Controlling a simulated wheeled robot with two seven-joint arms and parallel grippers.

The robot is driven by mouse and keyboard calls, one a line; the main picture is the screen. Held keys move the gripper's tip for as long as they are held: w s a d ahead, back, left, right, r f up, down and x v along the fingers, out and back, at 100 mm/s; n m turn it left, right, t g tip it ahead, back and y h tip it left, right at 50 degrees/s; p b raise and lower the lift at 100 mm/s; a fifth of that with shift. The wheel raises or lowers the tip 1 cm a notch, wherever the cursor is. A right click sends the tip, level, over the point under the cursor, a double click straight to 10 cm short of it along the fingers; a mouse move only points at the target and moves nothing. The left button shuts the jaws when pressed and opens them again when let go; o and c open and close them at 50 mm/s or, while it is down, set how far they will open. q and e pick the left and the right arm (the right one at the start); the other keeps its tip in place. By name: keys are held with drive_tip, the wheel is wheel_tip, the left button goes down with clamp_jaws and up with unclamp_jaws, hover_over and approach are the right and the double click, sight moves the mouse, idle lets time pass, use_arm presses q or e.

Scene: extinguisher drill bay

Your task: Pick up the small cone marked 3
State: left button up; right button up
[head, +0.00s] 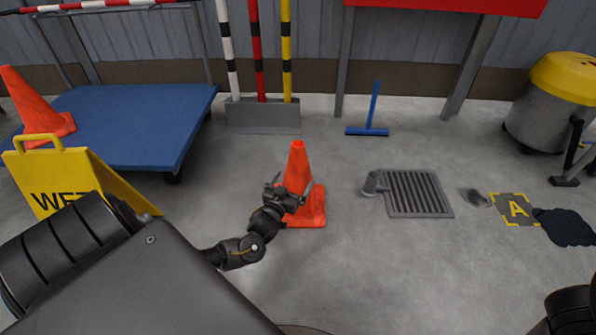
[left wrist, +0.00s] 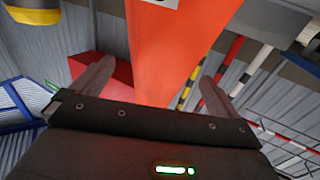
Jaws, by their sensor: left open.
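An orange cone (head: 299,165) with a square base stands upright on the floor near the middle of the head view. My left gripper (head: 291,185) is open in front of it, at about mid-height. In the left wrist view the orange cone (left wrist: 175,45) lies between the two spread fingers of the left gripper (left wrist: 153,84), with gaps on both sides. A white label on it is cut off at the top edge, so its number cannot be read. My right gripper is not in view.
Another orange cone (head: 37,108) stands on the blue platform cart (head: 140,115) at left. A yellow wet-floor sign (head: 65,180) stands nearby. Striped poles in a grey stand (head: 262,117) are behind. A floor grate (head: 418,194) and a dark puddle (head: 565,227) lie to the right.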

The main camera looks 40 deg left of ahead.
use_arm(q)
drive_tip(key=shift+w, duration=0.15)
drive_tip(key=b+x, duration=0.4)
drive_tip(key=shift+a+f, duration=0.2)
drive_tip(key=shift+f, duration=0.05)
drive_tip(key=shift+w+a+r, duration=0.1)
drive_tip(key=shift+w+a, duration=0.05)
drive_tip(key=shift+w, duration=0.35)
drive_tip(key=shift+r, duration=0.1)
drive_tip(key=shift+c, duration=0.4)
drive_tip(key=c, duration=1.5)
drive_tip(key=shift+r, duration=0.15)
